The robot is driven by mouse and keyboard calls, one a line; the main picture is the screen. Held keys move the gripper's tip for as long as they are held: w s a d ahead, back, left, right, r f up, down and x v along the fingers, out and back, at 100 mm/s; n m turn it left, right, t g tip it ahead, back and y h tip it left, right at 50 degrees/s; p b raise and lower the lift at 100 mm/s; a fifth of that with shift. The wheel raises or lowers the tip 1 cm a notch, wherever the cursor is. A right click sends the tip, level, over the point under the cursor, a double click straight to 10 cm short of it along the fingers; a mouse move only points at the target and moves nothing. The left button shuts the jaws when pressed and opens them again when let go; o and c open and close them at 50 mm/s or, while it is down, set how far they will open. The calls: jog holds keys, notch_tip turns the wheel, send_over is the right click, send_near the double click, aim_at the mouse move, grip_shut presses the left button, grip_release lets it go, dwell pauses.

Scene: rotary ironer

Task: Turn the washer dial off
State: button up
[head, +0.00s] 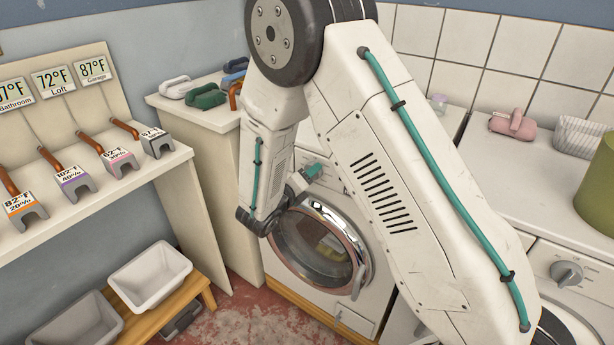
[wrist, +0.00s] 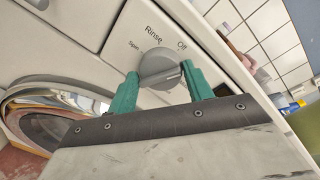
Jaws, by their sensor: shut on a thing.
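The washer (head: 292,279) with a round glass door stands beyond my arm in the head view. Its grey dial (wrist: 158,63) shows in the wrist view on a white panel marked Spin, Rinse and Off. My gripper (wrist: 161,74) has its two teal fingers on either side of the dial and is shut on it. Which label the dial points to cannot be told clearly. In the head view my gripper (head: 313,170) is at the washer's upper front, and the dial is not clearly visible there.
A second white machine with its own knob (head: 566,273) stands at the right. A green bin (head: 598,195) and a pink iron-like object (head: 512,124) sit on top. At the left are a shelf with labelled grey holders (head: 75,185) and a white tub (head: 150,277) on a wooden bench.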

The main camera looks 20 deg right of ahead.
jog(key=n, duration=0.4)
jog(key=shift+g, duration=0.4)
jog(key=shift+n, duration=0.4)
jog(key=o, duration=0.9)
jog(key=v, duration=0.8)
jog(key=shift+w+f, duration=0.1)
